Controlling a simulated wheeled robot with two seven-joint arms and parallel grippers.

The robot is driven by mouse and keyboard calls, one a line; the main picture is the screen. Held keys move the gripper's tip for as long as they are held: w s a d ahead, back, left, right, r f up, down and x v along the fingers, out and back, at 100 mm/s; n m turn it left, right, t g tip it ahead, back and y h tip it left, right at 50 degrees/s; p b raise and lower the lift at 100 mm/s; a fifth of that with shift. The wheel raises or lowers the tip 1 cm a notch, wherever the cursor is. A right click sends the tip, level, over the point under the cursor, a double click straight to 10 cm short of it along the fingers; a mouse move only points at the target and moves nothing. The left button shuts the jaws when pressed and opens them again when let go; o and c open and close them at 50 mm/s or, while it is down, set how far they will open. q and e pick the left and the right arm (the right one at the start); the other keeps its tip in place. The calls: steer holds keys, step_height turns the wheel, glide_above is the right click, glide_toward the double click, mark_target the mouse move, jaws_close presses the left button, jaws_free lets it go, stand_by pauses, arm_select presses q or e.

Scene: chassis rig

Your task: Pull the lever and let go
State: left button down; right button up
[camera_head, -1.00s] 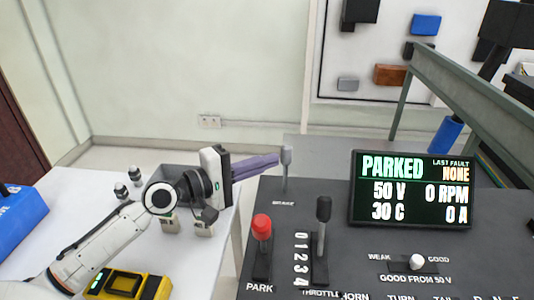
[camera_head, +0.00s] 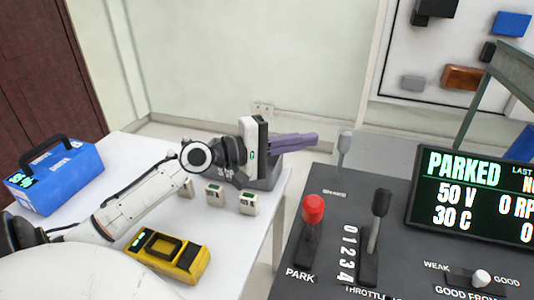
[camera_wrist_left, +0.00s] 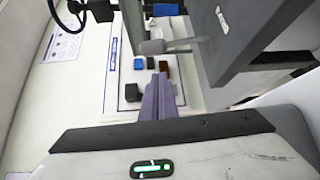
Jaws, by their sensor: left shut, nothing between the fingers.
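A grey lever (camera_head: 344,150) stands upright at the far left corner of the dark console (camera_head: 392,190), behind a small label too blurred to read. My left gripper (camera_head: 316,139) is to its left, with its purple fingers closed together, empty, and pointing at the lever across a small gap. In the left wrist view the grey lever (camera_wrist_left: 172,45) juts left from the console, beyond and apart from the fingertips (camera_wrist_left: 159,78). A red-knobbed PARK lever (camera_head: 312,222) and a black-knobbed throttle lever (camera_head: 376,235) stand nearer on the console. My right gripper is not in view.
The display (camera_head: 465,190) reads PARKED. A white table (camera_head: 238,240) at left holds a blue case (camera_head: 55,180), a yellow device (camera_head: 168,256), several small pale blocks (camera_head: 215,195) and a grey bin (camera_head: 265,178). A gap separates table and console.

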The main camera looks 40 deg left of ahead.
arm_select(q)
steer(key=v, duration=0.9)
steer(key=shift+s+d+r+b, duration=0.15)
steer(key=shift+r+b, duration=0.2)
steer(key=shift+b, duration=0.05)
